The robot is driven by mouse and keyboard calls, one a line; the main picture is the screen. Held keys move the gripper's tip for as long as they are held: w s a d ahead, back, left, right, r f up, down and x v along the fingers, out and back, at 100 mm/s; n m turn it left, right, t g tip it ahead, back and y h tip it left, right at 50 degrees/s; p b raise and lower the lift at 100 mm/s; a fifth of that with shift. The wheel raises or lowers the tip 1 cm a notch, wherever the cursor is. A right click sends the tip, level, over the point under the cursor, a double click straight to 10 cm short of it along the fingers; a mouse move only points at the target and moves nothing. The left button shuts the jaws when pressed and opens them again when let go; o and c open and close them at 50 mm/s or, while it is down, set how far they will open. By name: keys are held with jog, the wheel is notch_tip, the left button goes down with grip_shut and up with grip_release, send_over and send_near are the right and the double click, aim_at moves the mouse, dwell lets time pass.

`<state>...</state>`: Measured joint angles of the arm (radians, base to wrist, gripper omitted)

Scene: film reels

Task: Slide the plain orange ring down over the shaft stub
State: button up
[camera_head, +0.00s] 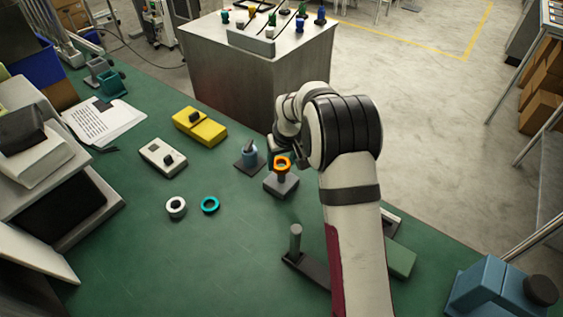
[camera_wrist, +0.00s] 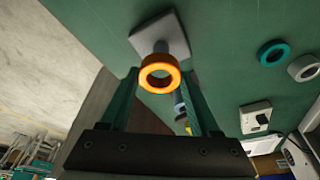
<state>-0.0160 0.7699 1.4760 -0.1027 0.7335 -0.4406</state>
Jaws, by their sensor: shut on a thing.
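The plain orange ring (camera_head: 282,163) is held by my gripper (camera_wrist: 160,75), shut on it with one finger on each side in the wrist view. The ring also shows there (camera_wrist: 160,86), its hole facing the camera. The shaft stub (camera_wrist: 160,46) stands on a grey square base (camera_wrist: 176,33) just beyond the ring. In the head view the stub (camera_head: 281,177) rises from its base (camera_head: 281,190) directly below the ring. The ring looks to be at or just above the stub's top; I cannot tell whether it is around it.
A blue cup-like part (camera_head: 250,157) on a dark plate stands close left. A teal ring (camera_head: 210,205) and a white ring (camera_head: 176,207) lie further left. A grey post (camera_head: 295,240) on a dark base stands nearer. Yellow (camera_head: 207,130) and white (camera_head: 163,158) boxes lie behind left.

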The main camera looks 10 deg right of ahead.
aim_at(282, 173)
jog(key=shift+f, duration=2)
jog(key=shift+f, duration=0.6)
jog(key=o, duration=1.1)
jog(key=shift+v, duration=5.55)
